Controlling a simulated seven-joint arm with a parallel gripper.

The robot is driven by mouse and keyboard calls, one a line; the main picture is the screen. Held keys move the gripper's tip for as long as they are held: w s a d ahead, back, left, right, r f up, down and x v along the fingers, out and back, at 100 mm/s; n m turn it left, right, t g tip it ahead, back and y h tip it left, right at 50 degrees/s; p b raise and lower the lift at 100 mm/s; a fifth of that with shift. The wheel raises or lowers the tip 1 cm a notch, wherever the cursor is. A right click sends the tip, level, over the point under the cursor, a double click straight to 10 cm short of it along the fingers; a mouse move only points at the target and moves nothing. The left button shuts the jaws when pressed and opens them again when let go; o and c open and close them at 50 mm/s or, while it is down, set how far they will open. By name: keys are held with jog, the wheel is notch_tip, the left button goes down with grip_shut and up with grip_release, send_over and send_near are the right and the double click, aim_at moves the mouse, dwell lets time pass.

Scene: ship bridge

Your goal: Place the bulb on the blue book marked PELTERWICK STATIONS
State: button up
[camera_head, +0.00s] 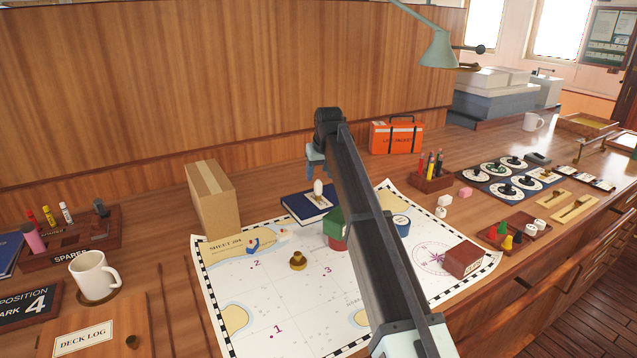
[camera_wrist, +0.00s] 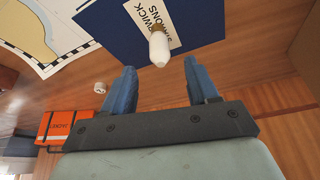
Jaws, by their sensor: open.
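The blue book (camera_head: 296,207) lies on the desk at the back edge of the chart. In the wrist view the book (camera_wrist: 105,35) carries a cream label, partly hidden, with letters ending in WICK and IONS. The white bulb (camera_head: 318,188) stands on the book, brass base down. In the wrist view the bulb (camera_wrist: 160,50) sits over the label, its white end towards me. My gripper (camera_head: 314,172) is just above the book beside the bulb's top. Its blue fingers (camera_wrist: 160,68) are apart, and neither visibly touches the bulb.
A cardboard box (camera_head: 213,200) stands left of the book. A green and red block (camera_head: 335,230), a brass weight (camera_head: 298,261) and a dark red box (camera_head: 464,260) rest on the chart. An orange case (camera_head: 397,136) stands behind. My arm hides part of the chart.

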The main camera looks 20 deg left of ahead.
jog(key=shift+v, duration=1.95)
